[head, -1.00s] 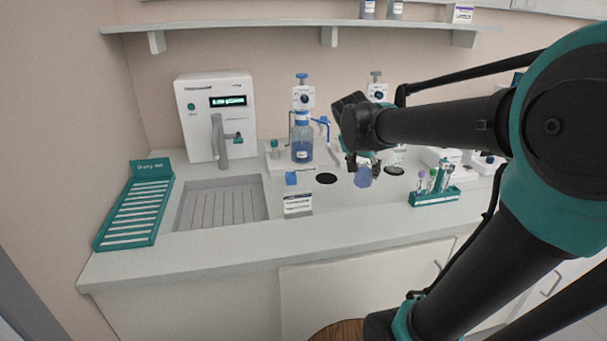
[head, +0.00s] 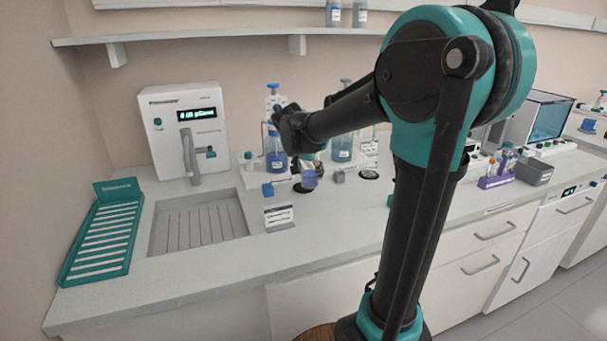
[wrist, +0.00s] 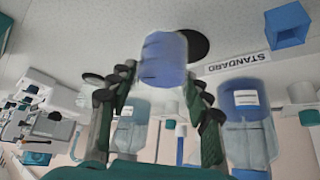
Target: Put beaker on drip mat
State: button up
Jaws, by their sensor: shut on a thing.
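The beaker (head: 309,179) is a small vessel with blue contents. My gripper (head: 311,160) is shut on it, and in the wrist view the fingers (wrist: 162,92) close on both sides of the beaker (wrist: 163,60). A dark round mat (head: 303,188) lies on the bench right by the beaker's lower end in the head view. The beaker partly covers this mat (wrist: 200,45) in the wrist view. I cannot tell whether the beaker touches it. A second dark round mat (head: 369,176) lies farther right.
A blue cube (head: 268,189) and a label card (head: 278,215) stand left of the near mat. Blue bottles (head: 276,150) with dispensers stand behind. A grey cube (head: 339,177) sits between the mats. A ribbed sink (head: 197,222) and white machine (head: 185,130) are at left.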

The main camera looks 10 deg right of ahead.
aim_at(305, 164)
jog(key=w, duration=0.2)
jog(key=w+a, duration=0.1)
jog(key=w, duration=0.1)
jog(key=shift+w, duration=0.4)
jog(key=shift+w+f, duration=0.15)
jog(key=shift+f, duration=0.75)
jog(key=shift+w+f, duration=0.15)
jog(key=shift+f, duration=0.7)
jog(key=shift+f, duration=0.1)
jog(key=o, duration=1.1)
jog(key=v, duration=1.2)
